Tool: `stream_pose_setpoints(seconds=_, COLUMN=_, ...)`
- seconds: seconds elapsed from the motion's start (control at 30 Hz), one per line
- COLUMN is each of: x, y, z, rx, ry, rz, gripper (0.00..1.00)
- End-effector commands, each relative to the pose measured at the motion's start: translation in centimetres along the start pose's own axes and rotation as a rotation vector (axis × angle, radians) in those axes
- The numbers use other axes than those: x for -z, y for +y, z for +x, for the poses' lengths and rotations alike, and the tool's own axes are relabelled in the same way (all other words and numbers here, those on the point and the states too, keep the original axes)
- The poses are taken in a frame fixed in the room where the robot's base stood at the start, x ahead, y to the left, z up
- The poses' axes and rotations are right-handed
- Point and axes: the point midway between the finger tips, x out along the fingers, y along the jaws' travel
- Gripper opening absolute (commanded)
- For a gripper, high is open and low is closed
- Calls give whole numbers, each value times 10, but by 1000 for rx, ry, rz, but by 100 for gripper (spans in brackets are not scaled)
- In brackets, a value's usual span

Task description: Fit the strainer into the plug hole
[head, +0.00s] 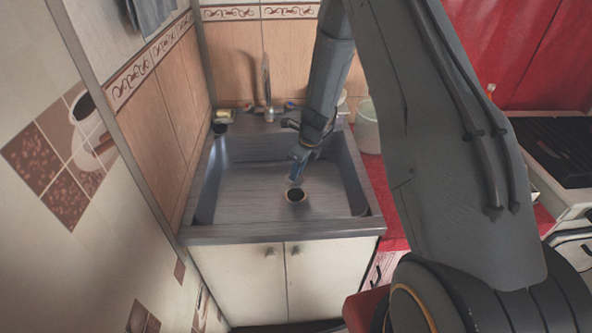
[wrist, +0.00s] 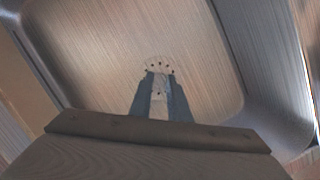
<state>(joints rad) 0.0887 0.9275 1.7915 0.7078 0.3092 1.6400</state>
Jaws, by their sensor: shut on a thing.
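My gripper (head: 294,181) points down into the grey metal sink (head: 240,185), with its tips just behind and above the dark plug hole (head: 295,195) and its thin brassy rim. In the wrist view, my gripper (wrist: 160,88) is shut on the strainer (wrist: 158,65), a pale, small disc with several dark holes. Part of the strainer shows between and beyond the fingertips; the rest is hidden by them. The strainer is too small to make out in the head view. The plug hole cannot be made out in the wrist view.
The tap (head: 268,95) stands at the sink's back edge. A pale translucent container (head: 367,127) stands right of the sink on the red counter. The sink walls surround my gripper; the basin floor looks otherwise clear.

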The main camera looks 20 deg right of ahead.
Motion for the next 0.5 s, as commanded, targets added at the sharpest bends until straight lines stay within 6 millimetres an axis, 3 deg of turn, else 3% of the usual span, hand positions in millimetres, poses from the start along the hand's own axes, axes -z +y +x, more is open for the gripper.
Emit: stream_pose_setpoints(seconds=0.5, x=13, y=0, z=46, rx=-1, ry=0, rz=0, gripper=0)
